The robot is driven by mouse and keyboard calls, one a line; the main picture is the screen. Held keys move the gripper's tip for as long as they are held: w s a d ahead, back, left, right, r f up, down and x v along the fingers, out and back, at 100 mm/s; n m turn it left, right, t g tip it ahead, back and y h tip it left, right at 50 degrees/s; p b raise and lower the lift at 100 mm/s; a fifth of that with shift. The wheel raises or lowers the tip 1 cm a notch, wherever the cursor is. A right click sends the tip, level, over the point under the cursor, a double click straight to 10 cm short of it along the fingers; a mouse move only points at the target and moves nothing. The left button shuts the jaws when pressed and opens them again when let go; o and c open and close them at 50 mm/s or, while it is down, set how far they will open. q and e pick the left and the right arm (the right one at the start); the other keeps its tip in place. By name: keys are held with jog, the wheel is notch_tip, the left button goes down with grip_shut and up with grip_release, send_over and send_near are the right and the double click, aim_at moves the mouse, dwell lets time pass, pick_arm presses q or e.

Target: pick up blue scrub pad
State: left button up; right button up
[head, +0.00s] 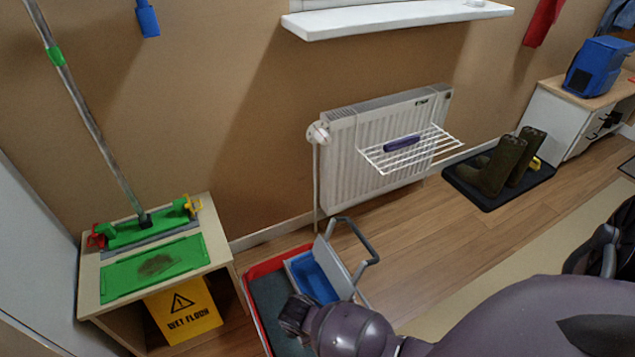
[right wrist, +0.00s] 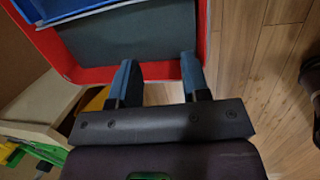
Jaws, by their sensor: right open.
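I cannot clearly make out a blue scrub pad. A dark blue-purple oblong item (head: 401,142) lies on the white wire rack (head: 375,158) at the radiator, but I cannot tell if it is the pad. My right gripper (head: 293,314) is low over the red tray (head: 256,268) of the cart, far from that rack. In the right wrist view, the gripper (right wrist: 157,72) is open, its two blue-faced fingers apart with nothing between them, near the tray's red rim (right wrist: 160,71). My left gripper is not in view.
A blue bin (head: 312,278) and grey wringer with handle (head: 352,240) stand in the cart. A wooden stand (head: 218,242) at left holds a green mop and green mat (head: 150,268), with a yellow wet-floor sign (head: 184,312) below. Boots (head: 500,165) stand on a black mat.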

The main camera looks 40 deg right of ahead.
jog(key=d+f+b, duration=0.1)
jog(key=d+f, duration=0.1)
jog(key=s+d+f+g+h+b, duration=0.1)
jog(key=d+f, duration=0.1)
jog(key=f, duration=0.1)
jog(key=s+d+f+g+h+b, duration=0.1)
jog(key=d+f, duration=0.1)
jog(key=shift+d+f, duration=0.2)
jog(key=shift+f, duration=0.05)
jog(key=shift+d+f, duration=0.15)
jog(key=shift+f, duration=0.05)
jog(key=b+x, duration=0.2)
jog(key=x, duration=0.2)
jog(key=shift+s+d+f+b, duration=0.1)
jog(key=shift+d+b, duration=0.05)
jog(key=shift+b, duration=0.25)
jog(key=shift+d+f, duration=0.1)
jog(key=shift+f, duration=0.15)
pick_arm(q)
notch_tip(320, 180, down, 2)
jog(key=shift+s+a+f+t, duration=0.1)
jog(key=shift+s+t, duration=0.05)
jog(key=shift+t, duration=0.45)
pick_arm(e)
jog(key=shift+w+d, duration=0.1)
jog(key=shift+w, duration=0.1)
